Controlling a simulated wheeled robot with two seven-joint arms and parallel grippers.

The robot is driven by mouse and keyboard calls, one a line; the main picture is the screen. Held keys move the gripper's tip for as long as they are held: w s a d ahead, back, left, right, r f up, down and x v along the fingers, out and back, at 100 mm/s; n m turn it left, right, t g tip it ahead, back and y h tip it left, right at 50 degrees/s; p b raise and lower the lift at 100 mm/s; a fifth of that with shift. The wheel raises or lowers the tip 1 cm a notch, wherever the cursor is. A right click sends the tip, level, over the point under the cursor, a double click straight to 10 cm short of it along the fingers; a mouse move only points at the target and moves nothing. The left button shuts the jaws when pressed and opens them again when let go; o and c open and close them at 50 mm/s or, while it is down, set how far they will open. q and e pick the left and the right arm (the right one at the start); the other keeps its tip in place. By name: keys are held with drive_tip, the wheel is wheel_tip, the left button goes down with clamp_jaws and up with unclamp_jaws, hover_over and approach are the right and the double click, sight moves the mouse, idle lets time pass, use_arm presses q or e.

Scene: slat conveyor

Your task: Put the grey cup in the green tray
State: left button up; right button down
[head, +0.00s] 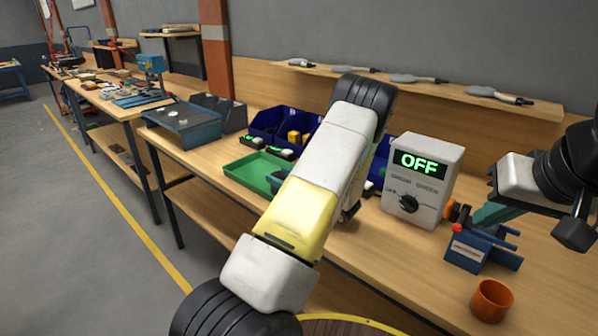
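The green tray (243,172) lies on the workbench left of centre, partly covered by my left arm. I see no grey cup in the head view; it may be hidden behind my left arm. My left gripper (281,181) is mostly hidden behind that arm; only a dark teal part shows at the tray's right side. Its fingers and anything in them cannot be made out. My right gripper (490,213) is at the right, above a blue vise, and its fingers are not clear. An orange-brown cup (491,301) stands near the bench's front edge at lower right.
A grey box (422,180) with an "OFF" display and a dial stands right of centre. Blue bins (267,124) stand behind the tray. A shelf (440,91) with several tools runs along the wall.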

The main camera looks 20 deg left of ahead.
use_arm(q)
drive_tip(key=o, duration=0.4)
drive_tip(key=shift+r, duration=0.1)
drive_tip(key=shift+d+r, duration=0.1)
drive_tip(key=shift+d, duration=0.05)
drive_tip(key=v, duration=1.1)
drive_tip(key=shift+s+d, duration=0.1)
drive_tip(key=shift+s, duration=0.2)
drive_tip(key=s+a+r+n+g+h, duration=0.1)
drive_tip(key=s+r+n+g+h, duration=0.3)
drive_tip(key=s+n, duration=0.3)
drive_tip(key=s+a+r+n+g+h, duration=0.2)
drive_tip(key=s+r+n+g+h, duration=0.3)
drive_tip(key=s, duration=0.4)
drive_tip(key=s+d+r+n+t+h, duration=0.2)
drive_tip(key=s+d+r+n+h, duration=0.1)
drive_tip(key=d, duration=0.1)
drive_tip(key=s+d+r+n+t+h, duration=0.3)
drive_tip(key=s+r, duration=0.1)
drive_tip(key=s+d+r+n+t+h, duration=0.3)
drive_tip(key=d+r+n, duration=0.1)
drive_tip(key=shift+s+d+r+h, duration=0.2)
drive_tip(key=shift+s+d+h, duration=0.1)
drive_tip(key=shift+s+h, duration=0.1)
